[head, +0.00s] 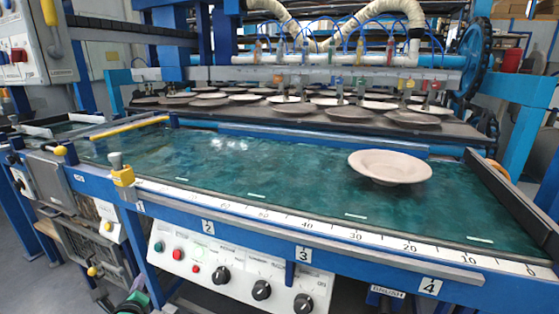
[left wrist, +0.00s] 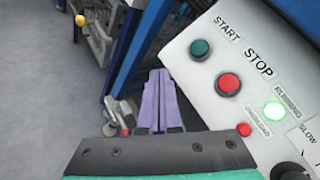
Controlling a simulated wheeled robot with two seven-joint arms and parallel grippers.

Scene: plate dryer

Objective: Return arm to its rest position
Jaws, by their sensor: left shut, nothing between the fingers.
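My left gripper (head: 137,284) is low at the bottom edge of the head view, left of the control panel (head: 238,270). Only a small green and purple part of it shows there. In the left wrist view its purple fingers (left wrist: 160,88) are together, with nothing between them. They are left of the panel face (left wrist: 228,95) and apart from the green START button (left wrist: 200,48) and the red STOP button (left wrist: 228,84). A green RUNNING light (left wrist: 274,110) is lit. My right gripper is in neither view.
A pale plate (head: 390,166) lies on the green conveyor surface (head: 270,165) at the right. Several plates stand on the dark rack behind. A blue frame rail (head: 255,235) with a yellow clamp (head: 122,176) runs above the panel. Open grey floor (left wrist: 45,90) lies left of the fingers.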

